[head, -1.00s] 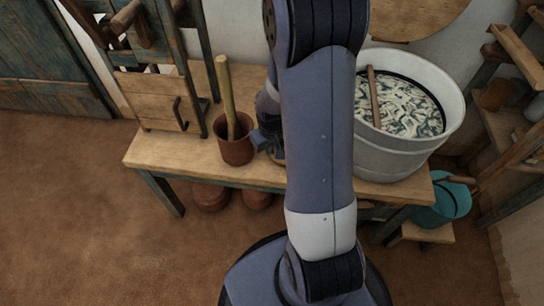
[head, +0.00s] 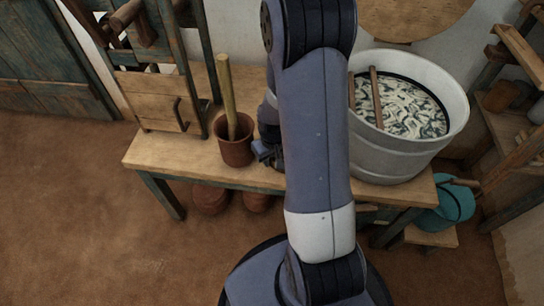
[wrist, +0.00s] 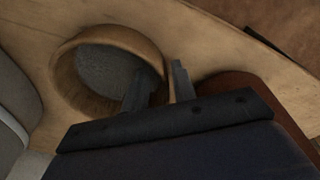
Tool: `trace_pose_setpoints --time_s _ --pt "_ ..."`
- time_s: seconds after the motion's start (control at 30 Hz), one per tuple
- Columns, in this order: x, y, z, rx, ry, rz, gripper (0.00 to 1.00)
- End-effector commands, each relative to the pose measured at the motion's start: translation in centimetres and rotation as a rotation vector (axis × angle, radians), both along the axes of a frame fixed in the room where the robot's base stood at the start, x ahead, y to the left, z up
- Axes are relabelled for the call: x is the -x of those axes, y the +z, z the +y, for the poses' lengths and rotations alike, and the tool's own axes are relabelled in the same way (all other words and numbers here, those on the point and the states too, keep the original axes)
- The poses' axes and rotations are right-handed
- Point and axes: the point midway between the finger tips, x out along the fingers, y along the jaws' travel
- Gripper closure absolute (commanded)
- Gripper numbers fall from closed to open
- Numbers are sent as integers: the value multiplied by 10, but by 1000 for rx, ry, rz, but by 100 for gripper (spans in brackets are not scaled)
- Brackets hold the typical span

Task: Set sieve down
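The sieve (wrist: 105,62) shows in the wrist view as a round wooden hoop with a grey mesh inside. It is over the pale wooden bench top, and I cannot tell for sure whether it touches the wood. My gripper (wrist: 162,82) has one finger inside the hoop and one outside, with the rim wall between them, and looks shut on it. In the head view my gripper (head: 268,153) is low over the bench (head: 190,158), just right of the brown pot. My arm hides the sieve there.
The brown pot (head: 235,150) with a wooden pestle (head: 228,95) stands close left of my gripper. A large pale tub (head: 395,155) with a stick across it stands to the right. A teal vessel (head: 455,203) is below on the right. Bare bench lies in front of the pot.

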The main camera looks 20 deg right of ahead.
Motion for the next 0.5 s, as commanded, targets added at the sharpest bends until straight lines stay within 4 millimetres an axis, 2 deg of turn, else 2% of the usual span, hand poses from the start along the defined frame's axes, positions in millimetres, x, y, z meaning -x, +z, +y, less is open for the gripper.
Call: trace_pose_setpoints --time_s 0.27,0.37,0.5 --pt "0 5 0 0 0 0 75" --pt "1 18 0 1 0 -3 75" --pt "4 47 1 1 0 -5 75"
